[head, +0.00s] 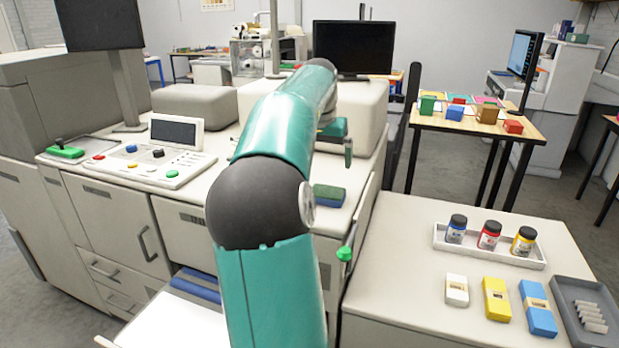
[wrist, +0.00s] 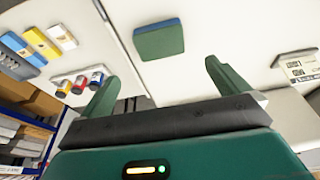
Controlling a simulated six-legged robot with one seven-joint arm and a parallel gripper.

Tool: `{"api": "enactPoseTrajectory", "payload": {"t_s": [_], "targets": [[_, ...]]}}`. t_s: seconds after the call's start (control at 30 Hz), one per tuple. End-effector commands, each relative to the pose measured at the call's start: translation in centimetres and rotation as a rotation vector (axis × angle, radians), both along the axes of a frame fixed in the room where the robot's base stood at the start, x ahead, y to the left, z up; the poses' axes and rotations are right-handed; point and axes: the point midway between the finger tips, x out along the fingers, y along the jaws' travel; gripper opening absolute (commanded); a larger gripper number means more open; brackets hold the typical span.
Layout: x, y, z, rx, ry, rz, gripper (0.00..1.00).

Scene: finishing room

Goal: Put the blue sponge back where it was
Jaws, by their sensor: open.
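The blue sponge (head: 329,195) lies on the pale machine top, just right of my arm in the head view. It is a small block with a green face and a blue layer. In the wrist view the sponge (wrist: 160,40) lies beyond the fingertips, roughly between their lines, and is not touched. My gripper (wrist: 165,87) is open and empty, its two green fingers spread wide. In the head view part of my gripper (head: 346,143) shows above and behind the sponge; my arm hides the rest.
A white tray (head: 490,258) holds three paint bottles on the right counter. A control panel (head: 150,166) is at left.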

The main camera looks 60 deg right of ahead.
Motion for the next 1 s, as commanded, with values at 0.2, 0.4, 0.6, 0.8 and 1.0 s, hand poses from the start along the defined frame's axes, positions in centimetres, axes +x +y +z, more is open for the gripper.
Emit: {"api": "enactPoseTrajectory", "payload": {"t_s": [0.2,0.4,0.6,0.8,1.0], "targets": [[0.0,0.1,0.2,0.000,0.000,0.000,1.00],[1.4,2.7,0.2,0.016,-0.035,0.064,1.00],[5.9,12.8,-0.3,0.053,-0.126,0.305,1.00],[8.6,25.7,-1.4,0.062,-0.186,0.604,1.00],[7.7,38.6,-3.4,0.024,-0.208,0.919,1.00]]}}
